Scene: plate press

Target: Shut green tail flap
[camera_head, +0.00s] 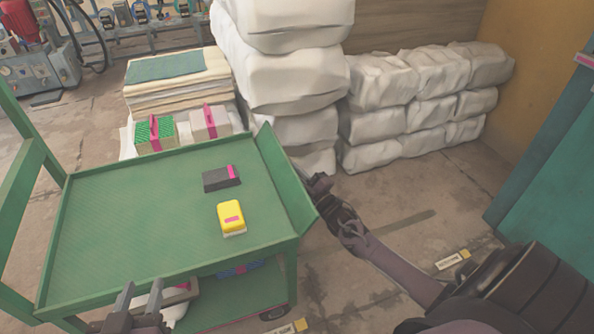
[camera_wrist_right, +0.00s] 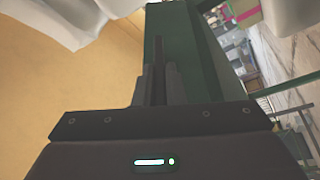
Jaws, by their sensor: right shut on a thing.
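The green tail flap (camera_head: 284,178) is at the right end of the green cart (camera_head: 120,215) in the head view. It leans outward from the tray bed, not upright. My right gripper (camera_head: 320,186) is at the flap's outer edge and shut on it. In the right wrist view, the fingers of my right gripper (camera_wrist_right: 158,75) are close together against the green flap (camera_wrist_right: 207,65); the exact contact is dark. My left gripper (camera_head: 140,303) is low at the left, by the cart's near edge, with its two fingers apart and nothing seen between them.
White wrapped bales (camera_head: 290,75) stand close behind the flap. A teal cabinet (camera_head: 555,180) stands at the right. Floor right of the cart is mostly clear.

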